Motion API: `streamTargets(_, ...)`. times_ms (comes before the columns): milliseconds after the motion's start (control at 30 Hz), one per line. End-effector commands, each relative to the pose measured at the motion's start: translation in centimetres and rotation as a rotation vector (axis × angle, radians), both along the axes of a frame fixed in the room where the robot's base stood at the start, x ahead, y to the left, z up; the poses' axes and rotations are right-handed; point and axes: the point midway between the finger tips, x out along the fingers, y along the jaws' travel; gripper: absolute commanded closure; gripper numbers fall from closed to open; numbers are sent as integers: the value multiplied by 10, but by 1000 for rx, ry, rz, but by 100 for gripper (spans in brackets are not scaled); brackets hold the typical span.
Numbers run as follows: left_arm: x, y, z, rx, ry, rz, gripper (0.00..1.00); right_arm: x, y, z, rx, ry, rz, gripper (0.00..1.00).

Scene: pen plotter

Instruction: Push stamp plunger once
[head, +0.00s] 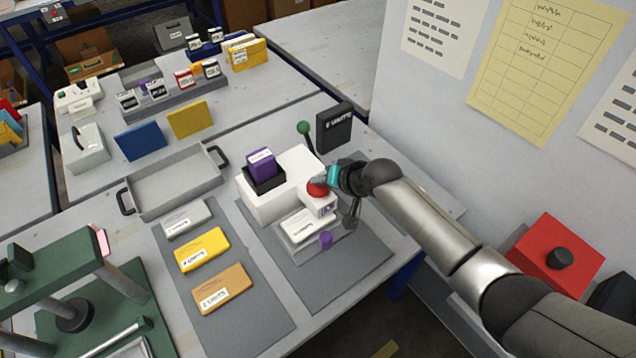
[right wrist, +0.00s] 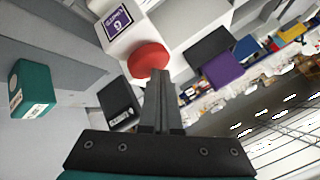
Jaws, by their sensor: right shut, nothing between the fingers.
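The stamp plunger is a red domed button (head: 318,188) on the front part of a white stamp machine (head: 277,204). It also shows in the right wrist view as a red dome (right wrist: 148,60). My right gripper (head: 326,182) is shut and empty, with its fingertips right at the red dome. In the right wrist view the closed fingers (right wrist: 158,78) point at the dome's lower edge; I cannot tell whether they touch it. A white block with a labelled top (head: 310,226) lies under the machine's head. My left gripper is not in view.
A purple block (head: 261,163) sits in a black holder on the machine. A green-knobbed lever (head: 303,128) and a black labelled box (head: 334,128) stand behind. Labelled blocks (head: 201,250) lie on a grey mat to the left, near an empty grey tray (head: 176,184).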

Motion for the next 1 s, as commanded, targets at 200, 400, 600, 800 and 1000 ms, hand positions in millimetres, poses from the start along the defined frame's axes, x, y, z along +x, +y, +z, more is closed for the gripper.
streamTargets(200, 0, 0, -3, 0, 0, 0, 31, -1, 0, -4, -1, 2, 0, 100)
streamTargets(400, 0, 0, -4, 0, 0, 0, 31, -1, 0, -7, -1, 3, 0, 100)
streamTargets(600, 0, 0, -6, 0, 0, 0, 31, -1, 0, -10, -1, 3, 0, 100)
streamTargets(800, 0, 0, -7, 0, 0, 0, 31, -1, 0, -11, -2, 4, 0, 100)
streamTargets(1000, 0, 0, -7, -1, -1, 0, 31, -1, 0, -11, -2, 4, 0, 100)
